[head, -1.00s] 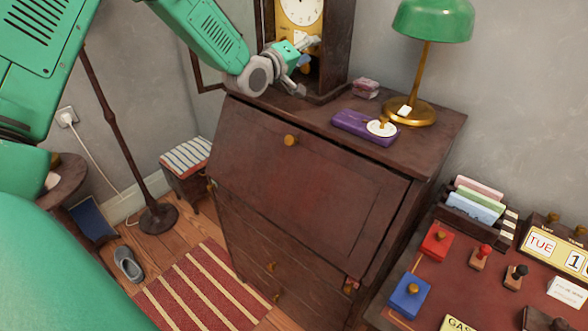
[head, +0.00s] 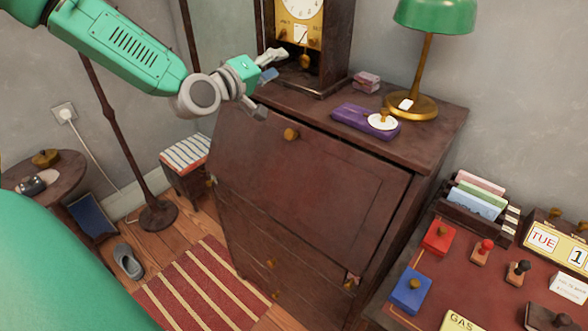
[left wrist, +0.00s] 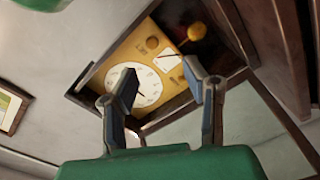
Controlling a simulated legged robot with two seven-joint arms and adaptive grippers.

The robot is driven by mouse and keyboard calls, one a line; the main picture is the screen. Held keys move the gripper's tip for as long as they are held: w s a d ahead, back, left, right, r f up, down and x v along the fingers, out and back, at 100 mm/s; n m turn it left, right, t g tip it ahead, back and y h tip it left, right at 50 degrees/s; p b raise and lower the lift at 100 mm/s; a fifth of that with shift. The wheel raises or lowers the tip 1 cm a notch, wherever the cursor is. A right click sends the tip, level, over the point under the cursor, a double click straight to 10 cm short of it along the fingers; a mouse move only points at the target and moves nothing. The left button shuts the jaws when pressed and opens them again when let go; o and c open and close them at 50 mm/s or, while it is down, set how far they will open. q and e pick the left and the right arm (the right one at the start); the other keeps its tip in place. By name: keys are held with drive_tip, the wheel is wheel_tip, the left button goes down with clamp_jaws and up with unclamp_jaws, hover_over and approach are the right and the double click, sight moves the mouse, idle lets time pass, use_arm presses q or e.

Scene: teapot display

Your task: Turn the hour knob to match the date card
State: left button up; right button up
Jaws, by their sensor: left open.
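The clock (head: 330,45) stands in a dark wooden case on the cabinet, with a white dial (head: 302,8) on a yellow plate. Below the dial are a small white card (head: 301,34) and two brass knobs, one left (head: 282,33) and one right (head: 313,43). In the left wrist view the clock appears tilted, with its dial (left wrist: 140,88) partly behind a finger. My left gripper (head: 268,82) is open and empty, left of and in front of the clock, apart from the knobs. A calendar (head: 546,242) reading TUE stands at right, its number cut off. My right gripper is not in view.
A purple box with a white disc (head: 352,119), a small pinkish box (head: 367,81) and a green lamp (head: 428,50) share the cabinet top (head: 435,128). A red box (head: 438,237) and blue box (head: 410,290) sit on the right desk. A pendulum (left wrist: 197,32) hangs below the clock plate.

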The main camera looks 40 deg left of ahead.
use_arm(q)
drive_tip(key=shift+w+a, duration=0.15)
drive_tip(key=w, duration=0.4)
drive_tip(key=w+r, duration=0.1)
drive_tip(key=w, duration=0.3)
drive_tip(key=w+d, duration=0.1)
drive_tip(key=w, duration=0.3)
drive_tip(key=shift+w+r+b, duration=0.15)
drive_tip(key=shift+b, duration=0.15)
drive_tip(key=m+g+h+p, duration=0.1)
drive_tip(key=m+g, duration=0.1)
approach(311, 44)
drive_tip(key=s+d+f, duration=0.4)
drive_tip(key=s+f, duration=0.2)
drive_tip(key=f, duration=0.2)
drive_tip(key=shift+s+d+f+m+g+h, duration=0.15)
drive_tip(key=shift+s+d+f+m+g, duration=0.7)
drive_tip(key=shift+f, duration=1.5)
drive_tip(key=shift+s+d+f+m+g+h, duration=0.25)
drive_tip(key=shift+s+d+f+g, duration=0.8)
drive_tip(key=shift+d+f, duration=0.95)
drive_tip(key=shift+s+d+f+m+g+h, duration=0.1)
drive_tip(key=shift+s+d+f+m+g, duration=0.7)
drive_tip(key=shift+f, duration=1.9)
drive_tip(key=shift+s+d, duration=0.15)
drive_tip(key=shift+s, duration=0.1)
